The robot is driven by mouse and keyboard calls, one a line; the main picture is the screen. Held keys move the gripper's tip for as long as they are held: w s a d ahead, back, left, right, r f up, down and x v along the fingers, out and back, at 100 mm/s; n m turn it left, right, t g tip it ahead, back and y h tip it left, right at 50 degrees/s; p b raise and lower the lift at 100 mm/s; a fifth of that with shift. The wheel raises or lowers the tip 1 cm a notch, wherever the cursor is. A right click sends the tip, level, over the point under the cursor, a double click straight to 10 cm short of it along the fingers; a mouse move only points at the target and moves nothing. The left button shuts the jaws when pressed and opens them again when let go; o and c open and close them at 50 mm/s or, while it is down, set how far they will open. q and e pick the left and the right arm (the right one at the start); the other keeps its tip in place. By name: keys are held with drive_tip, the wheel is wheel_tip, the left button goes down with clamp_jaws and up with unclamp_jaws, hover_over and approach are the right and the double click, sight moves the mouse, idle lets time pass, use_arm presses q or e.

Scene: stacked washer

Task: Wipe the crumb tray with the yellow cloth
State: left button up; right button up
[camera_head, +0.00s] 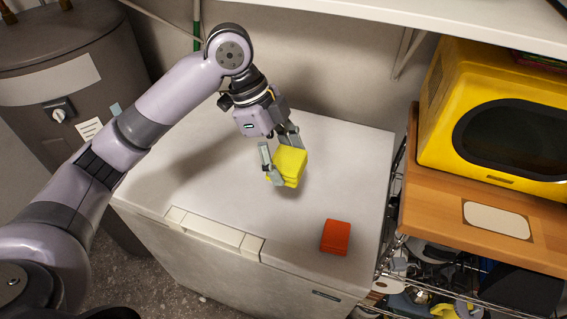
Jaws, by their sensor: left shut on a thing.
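The yellow cloth (291,163), a folded block, is held between the fingers of my left gripper (282,166), which is shut on it above the white chest lid. I cannot tell whether the cloth touches the lid. A pale, flat, rounded rectangle that looks like the crumb tray (497,220) lies on the wooden board at the right, in front of the yellow microwave. It is well to the right of my left gripper, and nothing lies on it. My right gripper is not in view.
A red folded cloth (335,237) lies on the white chest lid (190,190). The yellow microwave (490,110) stands on the wooden board (430,195) above a cluttered wire rack. A white shelf (430,12) hangs overhead. A grey tank (70,90) stands at the left.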

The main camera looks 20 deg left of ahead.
use_arm(q)
drive_tip(key=o, duration=0.6)
drive_tip(key=c, duration=0.5)
